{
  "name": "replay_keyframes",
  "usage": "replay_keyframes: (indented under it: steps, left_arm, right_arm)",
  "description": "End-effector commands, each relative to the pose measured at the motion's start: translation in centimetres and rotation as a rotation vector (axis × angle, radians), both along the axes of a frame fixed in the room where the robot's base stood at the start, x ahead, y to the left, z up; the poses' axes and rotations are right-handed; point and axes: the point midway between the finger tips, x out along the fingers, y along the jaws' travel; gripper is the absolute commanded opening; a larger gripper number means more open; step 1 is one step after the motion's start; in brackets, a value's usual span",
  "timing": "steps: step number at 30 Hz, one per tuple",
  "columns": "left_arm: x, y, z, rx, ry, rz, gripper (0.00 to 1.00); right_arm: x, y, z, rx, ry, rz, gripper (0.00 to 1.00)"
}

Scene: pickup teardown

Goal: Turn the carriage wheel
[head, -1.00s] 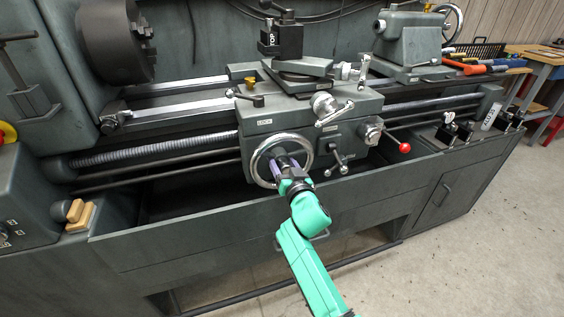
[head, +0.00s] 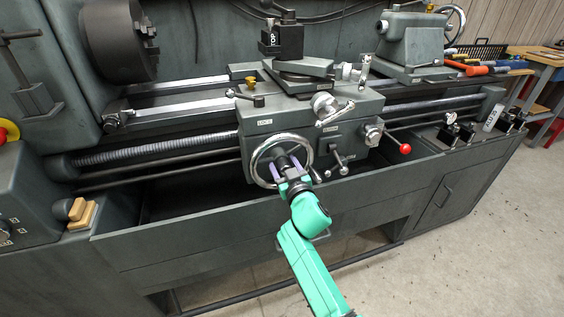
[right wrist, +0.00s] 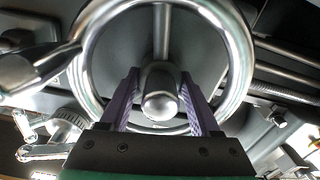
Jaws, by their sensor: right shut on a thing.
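The carriage wheel (head: 254,161) is a chromed ring on the front of the lathe's grey carriage (head: 322,112). Its rim (right wrist: 240,60) fills the upper part of the right wrist view, with a spoke running up from a round metal hub (right wrist: 161,103). My right gripper (head: 284,163) reaches in from below. Its two purple fingers (right wrist: 160,75) stand on either side of the hub, inside the rim, and are shut on the wheel there. The fingers hide part of the hub and lower rim. My left gripper is not in view.
Levers (head: 338,163) and a red-knobbed rod (head: 405,148) stick out right of the wheel. The tool post (head: 284,42) stands above. A long grey tray (head: 170,232) runs below. The concrete floor (head: 470,250) at right is clear.

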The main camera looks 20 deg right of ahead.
Motion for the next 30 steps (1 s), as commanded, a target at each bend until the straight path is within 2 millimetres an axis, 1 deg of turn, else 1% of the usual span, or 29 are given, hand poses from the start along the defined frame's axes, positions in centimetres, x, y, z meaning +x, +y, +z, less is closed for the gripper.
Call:
replay_keyframes:
  steps: [1, 7, 12, 26, 30]
  left_arm:
    - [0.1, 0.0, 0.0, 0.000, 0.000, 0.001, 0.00]
    - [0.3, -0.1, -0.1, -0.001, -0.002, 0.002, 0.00]
    - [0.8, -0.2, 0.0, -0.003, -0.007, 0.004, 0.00]
    - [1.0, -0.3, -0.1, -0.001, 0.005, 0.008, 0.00]
    - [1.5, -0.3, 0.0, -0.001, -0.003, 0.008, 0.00]
  right_arm:
    - [0.0, -0.5, 0.0, -0.049, -0.002, -0.009, 0.00]
    - [0.1, -0.7, 0.0, -0.241, -0.014, -0.014, 0.00]
    - [0.1, -0.7, 0.0, -0.402, -0.024, -0.015, 0.00]
    - [0.1, -0.8, 0.2, -0.841, -0.053, -0.018, 0.00]
    - [0.1, -0.8, 0.2, -0.964, -0.062, -0.018, 0.00]
